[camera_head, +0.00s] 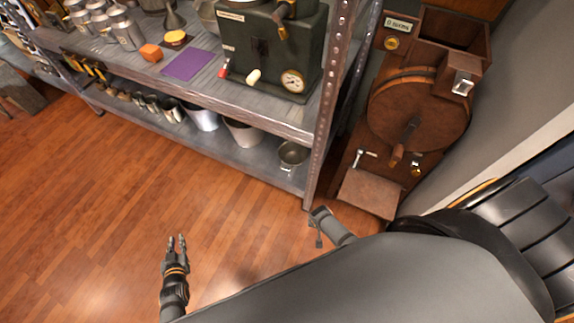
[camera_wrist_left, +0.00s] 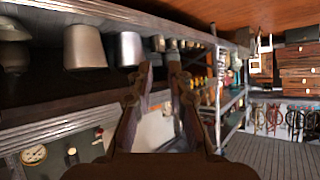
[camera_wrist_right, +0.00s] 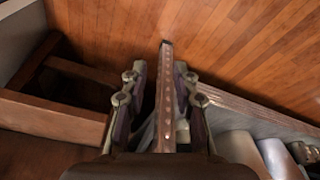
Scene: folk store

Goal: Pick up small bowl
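A small grey-green metal bowl (camera_head: 292,155) sits at the right end of the lower shelf (camera_head: 222,146), near the shelf's front corner post. A dark rounded vessel, perhaps the same bowl, is cut off at the left edge of the left wrist view. My left gripper (camera_head: 177,243) is over the floor, in front of and left of the bowl. Its fingers (camera_wrist_left: 160,70) are a little apart with nothing between them. My right gripper (camera_wrist_right: 162,80) has its fingers apart in the right wrist view, with the post behind the gap. In the head view it is mostly hidden.
Metal pots (camera_head: 243,133) and smaller cups stand left of the bowl. The perforated post (camera_head: 322,120) rises just right of it. A dark green machine (camera_head: 270,45) and a purple cloth (camera_head: 188,64) are on the upper shelf. A wooden drum machine (camera_head: 415,110) stands right. The floor is clear.

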